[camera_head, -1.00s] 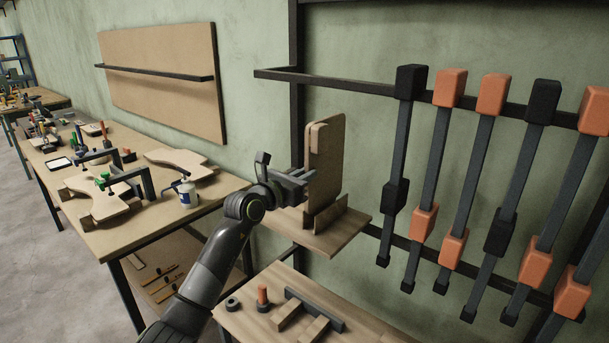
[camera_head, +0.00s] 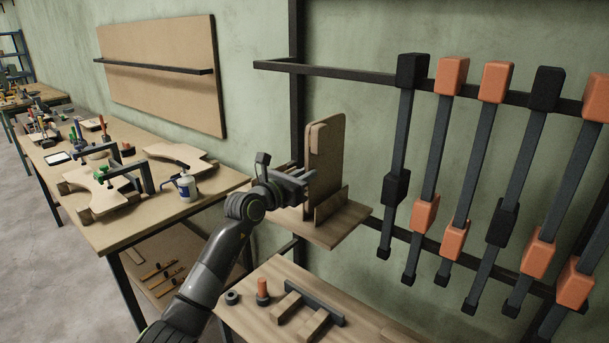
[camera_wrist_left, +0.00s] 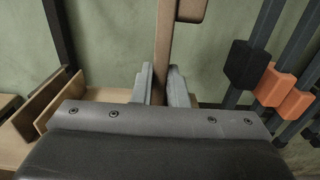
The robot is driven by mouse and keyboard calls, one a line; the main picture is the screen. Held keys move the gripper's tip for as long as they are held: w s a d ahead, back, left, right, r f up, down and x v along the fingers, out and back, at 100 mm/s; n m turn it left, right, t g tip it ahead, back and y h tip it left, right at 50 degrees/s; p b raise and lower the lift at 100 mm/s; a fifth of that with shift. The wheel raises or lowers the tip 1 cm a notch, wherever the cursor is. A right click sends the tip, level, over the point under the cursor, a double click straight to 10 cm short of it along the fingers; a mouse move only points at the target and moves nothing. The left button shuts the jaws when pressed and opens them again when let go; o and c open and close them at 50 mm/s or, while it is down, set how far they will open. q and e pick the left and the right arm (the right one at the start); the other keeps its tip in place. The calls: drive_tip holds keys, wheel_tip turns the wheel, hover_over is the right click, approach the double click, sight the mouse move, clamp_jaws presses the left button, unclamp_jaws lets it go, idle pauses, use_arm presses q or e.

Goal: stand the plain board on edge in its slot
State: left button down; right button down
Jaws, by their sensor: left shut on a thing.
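The plain board (camera_head: 327,150) stands upright on edge over the small wall shelf, a tan panel with a rounded top. My left gripper (camera_head: 304,176) is shut on its near edge. In the left wrist view the board (camera_wrist_left: 164,50) shows edge-on between the two fingers (camera_wrist_left: 162,85). The low wooden slot walls (camera_head: 330,203) stand on the shelf at the board's foot. They hide its lower edge, so I cannot tell whether it touches the shelf. Slot walls (camera_wrist_left: 45,98) also show left of the fingers in the wrist view. My right gripper is out of view.
The small shelf (camera_head: 335,232) is fixed to the wall. Bar clamps (camera_head: 397,190) hang on a rack close on its right. A bench (camera_head: 290,325) with blocks and a peg lies below. A longer workbench (camera_head: 130,240) with curved boards and a bottle stands left.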

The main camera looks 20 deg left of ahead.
use_arm(q)
drive_tip(key=shift+f+b, duration=0.65)
drive_tip(key=shift+f, duration=0.35)
drive_tip(key=c, duration=1.7)
unclamp_jaws()
drive_tip(key=shift+s, duration=0.1)
drive_tip(key=p+v, duration=0.3)
drive_tip(key=v, duration=0.1)
drive_tip(key=shift+s+a, duration=0.1)
drive_tip(key=shift+s, duration=0.1)
drive_tip(key=o, duration=0.6)
